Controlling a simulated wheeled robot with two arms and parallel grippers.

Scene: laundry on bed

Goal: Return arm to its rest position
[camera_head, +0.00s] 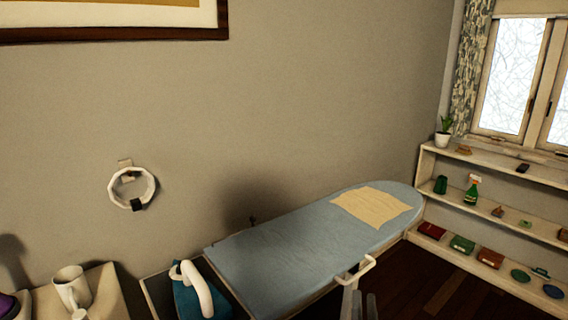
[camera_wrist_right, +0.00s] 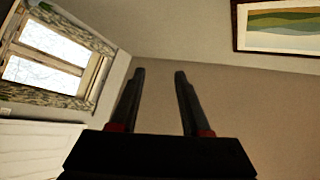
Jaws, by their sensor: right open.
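Most of the right arm is outside the head view. I see no left gripper in either view.
A folded cream cloth (camera_head: 372,206) lies on the ironing board. A white mug (camera_head: 72,289) stands on a surface at lower left, near a white curved handle (camera_head: 196,288). A low shelf (camera_head: 490,159) with small items stands at right. Dark floor (camera_head: 430,285) shows between.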

